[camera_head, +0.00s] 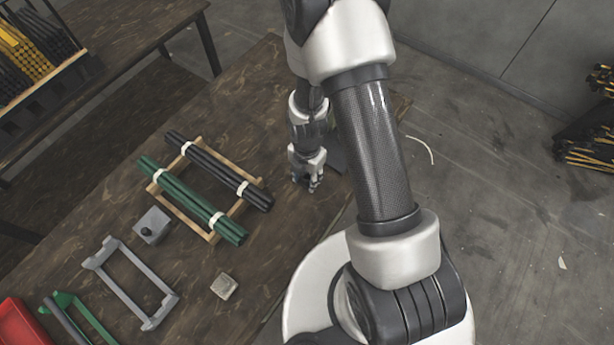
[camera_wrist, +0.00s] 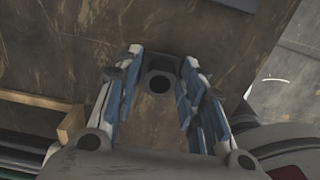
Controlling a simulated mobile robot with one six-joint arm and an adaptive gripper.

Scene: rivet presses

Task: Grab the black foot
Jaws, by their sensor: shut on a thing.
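My gripper (camera_head: 306,184) is low over the wooden table, to the right of the wooden rack. In the wrist view its two blue-padded fingers (camera_wrist: 162,60) stand on either side of the black foot (camera_wrist: 158,82), a small dark piece with a round opening or knob. The gripper is shut on the foot. In the head view I cannot make out the foot, as the gripper hides it. I cannot tell whether the foot still touches the table.
A wooden rack (camera_head: 209,236) holds green tubes (camera_head: 190,200) and black tubes (camera_head: 220,172). A grey block (camera_head: 152,226), a grey frame (camera_head: 131,284), a small pale block (camera_head: 224,286) and a red tray (camera_head: 18,325) are left and in front. A dark flat item (camera_head: 334,158) is beside my gripper.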

